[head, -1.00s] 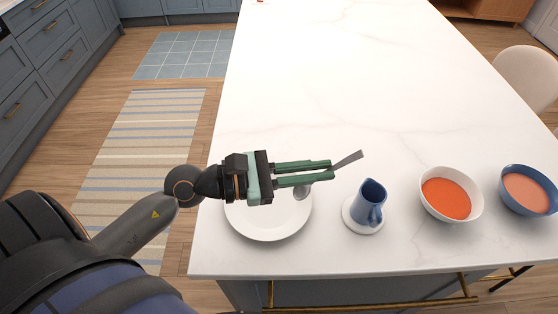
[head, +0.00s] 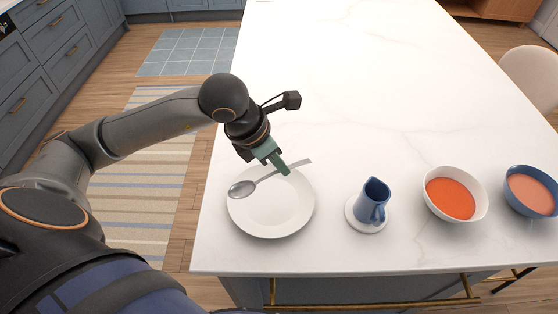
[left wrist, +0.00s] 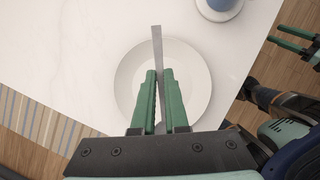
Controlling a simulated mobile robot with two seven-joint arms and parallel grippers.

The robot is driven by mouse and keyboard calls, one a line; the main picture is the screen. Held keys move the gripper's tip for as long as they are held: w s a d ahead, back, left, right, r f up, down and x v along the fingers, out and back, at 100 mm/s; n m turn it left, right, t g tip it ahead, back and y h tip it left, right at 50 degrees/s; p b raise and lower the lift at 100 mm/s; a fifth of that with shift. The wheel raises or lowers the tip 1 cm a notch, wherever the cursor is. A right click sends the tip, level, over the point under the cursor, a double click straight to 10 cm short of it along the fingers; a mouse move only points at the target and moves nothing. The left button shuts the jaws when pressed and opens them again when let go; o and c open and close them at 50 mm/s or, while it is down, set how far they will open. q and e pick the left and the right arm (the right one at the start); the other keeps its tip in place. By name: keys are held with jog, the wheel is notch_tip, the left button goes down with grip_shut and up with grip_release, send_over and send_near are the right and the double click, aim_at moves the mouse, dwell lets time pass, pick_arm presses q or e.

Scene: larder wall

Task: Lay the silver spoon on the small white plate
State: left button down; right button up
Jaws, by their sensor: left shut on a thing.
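The silver spoon (head: 242,189) lies slantwise across the upper part of the white plate (head: 272,215) in the head view. Its bowl is over the left rim and its handle end reaches past the upper right rim. My left gripper (head: 284,168) points down and is shut on the handle. In the left wrist view the handle (left wrist: 157,45) stands between the green fingers, with the plate (left wrist: 198,85) behind. I cannot tell whether the spoon touches the plate. My right gripper (left wrist: 275,34) shows at the right edge of the wrist view, fingers apart and empty.
A blue jug (head: 375,197) stands on a small white saucer (head: 358,222) right of the plate. A white bowl (head: 427,205) of orange-red soup and a blue bowl (head: 541,209) stand farther right. The white counter (head: 350,90) is clear behind them.

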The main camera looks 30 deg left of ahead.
pick_arm(q)
jog(key=shift+a, duration=0.15)
jog(key=shift+f, duration=0.9)
notch_tip(320, 180, down, 2)
jog(key=shift+f+b, duration=0.1)
jog(key=shift+b, duration=0.35)
jog(key=shift+f+b, duration=0.45)
jog(key=shift+f, duration=0.3)
jog(key=shift+f+b, duration=1)
jog(key=shift+b, duration=0.2)
jog(key=c, duration=0.9)
grip_release()
jog(key=shift+o, duration=0.2)
